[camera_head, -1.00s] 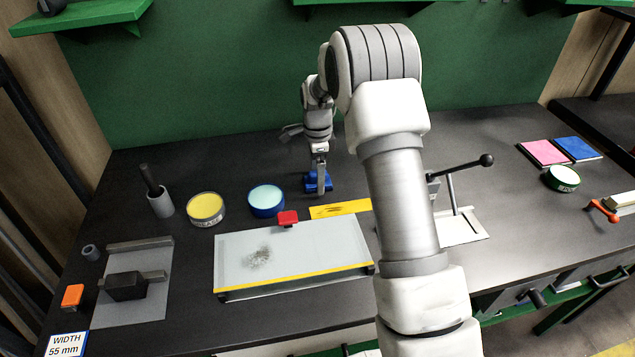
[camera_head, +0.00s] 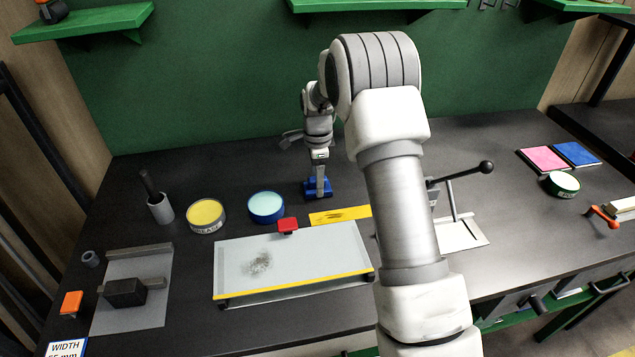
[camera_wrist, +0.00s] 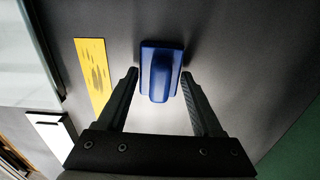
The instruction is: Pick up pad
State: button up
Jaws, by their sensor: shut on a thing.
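The pad appears to be a blue block with a raised, rounded grip (camera_head: 311,191), standing on the dark bench behind the glass-like plate. It also shows in the wrist view (camera_wrist: 160,80), where the rounded grip points toward my palm. My gripper (camera_head: 320,186) points down over it.
A yellow smudged strip (camera_head: 341,215) lies close beside the block. Blue (camera_head: 266,207) and yellow (camera_head: 206,216) tins stand left. A lever device (camera_head: 460,233) is right.

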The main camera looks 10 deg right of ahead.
jog(key=r, duration=0.4)
jog(key=shift+s+d+r+p, duration=0.2)
jog(key=shift+d+r+p, duration=0.1)
jog(key=shift+p, duration=0.05)
jog(key=s+d+r, duration=0.6)
jog(key=d, duration=0.2)
jog(key=shift+s+d+p, duration=0.35)
jog(key=shift+s+p, duration=0.05)
jog(key=shift+r, duration=0.1)
jog(key=o, duration=0.8)
jog(key=c, duration=0.6)
jog(key=w+a+f+p, duration=0.1)
jog(key=a+p, duration=0.3)
jog(key=a, duration=0.8)
jog(key=w+a+p, duration=0.2)
jog(key=a+p, duration=0.1)
jog(key=a, duration=0.8)
jog(key=shift+c, duration=0.2)
jog(key=shift+a+f+b, duration=0.1)
jog(key=shift+f+b, duration=1.75)
jog(key=shift+f, duration=1.15)
